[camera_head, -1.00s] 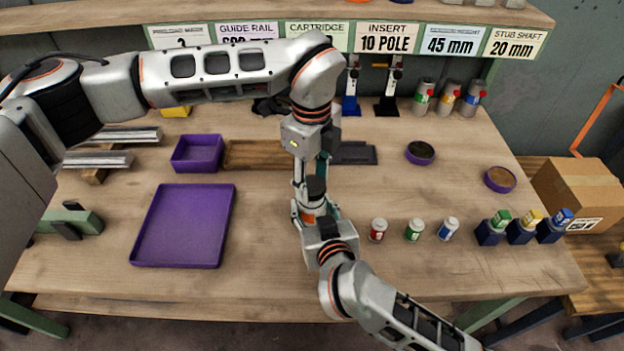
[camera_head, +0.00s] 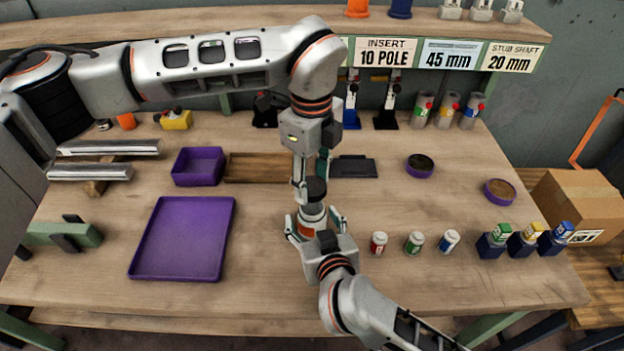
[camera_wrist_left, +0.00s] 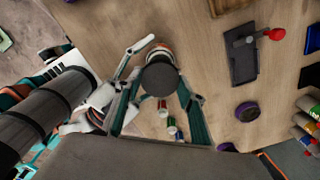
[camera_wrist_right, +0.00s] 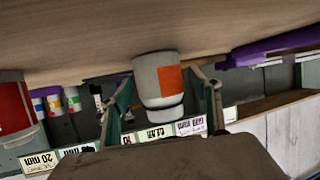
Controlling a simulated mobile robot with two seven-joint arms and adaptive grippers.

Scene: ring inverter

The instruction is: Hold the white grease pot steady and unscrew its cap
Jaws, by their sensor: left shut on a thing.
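The white grease pot (camera_head: 312,212) with an orange label and a dark cap (camera_head: 316,189) is upright near the middle of the bench. My left gripper (camera_head: 313,181) comes down from above and is shut on the cap, which also shows in the left wrist view (camera_wrist_left: 160,82). My right gripper (camera_head: 315,224) is low on the near side, its fingers spread around the pot body. In the right wrist view the pot (camera_wrist_right: 150,75) stands between the fingers with gaps on both sides. I cannot tell whether the cap is apart from the pot, or the pot's base touches the bench.
Small red (camera_head: 379,242), green (camera_head: 415,242) and blue (camera_head: 449,241) labelled jars stand just right of my right gripper. A purple tray (camera_head: 136,272) and purple bin (camera_head: 199,180) are left. A dark flat plate (camera_head: 354,167) lies behind. Bench room in front is free.

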